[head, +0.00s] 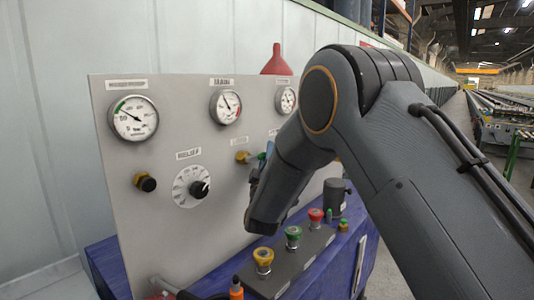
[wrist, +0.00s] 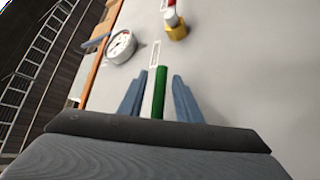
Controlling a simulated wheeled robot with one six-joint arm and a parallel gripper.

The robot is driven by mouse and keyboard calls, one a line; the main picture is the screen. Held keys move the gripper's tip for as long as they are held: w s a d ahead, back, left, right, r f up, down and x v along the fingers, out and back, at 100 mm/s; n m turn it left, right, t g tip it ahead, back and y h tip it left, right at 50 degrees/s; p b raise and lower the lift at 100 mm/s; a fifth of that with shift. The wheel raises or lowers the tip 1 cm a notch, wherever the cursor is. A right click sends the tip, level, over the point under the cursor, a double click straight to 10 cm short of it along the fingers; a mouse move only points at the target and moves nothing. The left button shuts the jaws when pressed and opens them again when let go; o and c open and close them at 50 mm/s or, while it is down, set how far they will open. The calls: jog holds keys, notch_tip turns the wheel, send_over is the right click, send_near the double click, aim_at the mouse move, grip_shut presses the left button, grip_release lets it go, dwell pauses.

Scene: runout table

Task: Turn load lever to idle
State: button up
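A green lever handle (wrist: 159,92) stands between the two blue fingers of my gripper (wrist: 158,95) in the wrist view. A gap shows on each side of the handle, so the fingers are open around it without visibly gripping it. In the head view a green tip of the handle (head: 262,156) shows beside a yellow valve fitting (head: 243,157) on the grey panel (head: 225,190). My arm hides most of the gripper and lever there. The lever's label is too small to read, so I cannot tell its marked position.
Gauges (head: 134,118) line the panel top, with a RELIEF knob (head: 192,187) below. Yellow (head: 263,257), green (head: 293,234) and red (head: 315,215) buttons sit on a box below my arm. A red funnel (head: 276,62) stands behind. Another valve fitting (wrist: 176,28) is near the gripper.

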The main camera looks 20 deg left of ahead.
grip_shut()
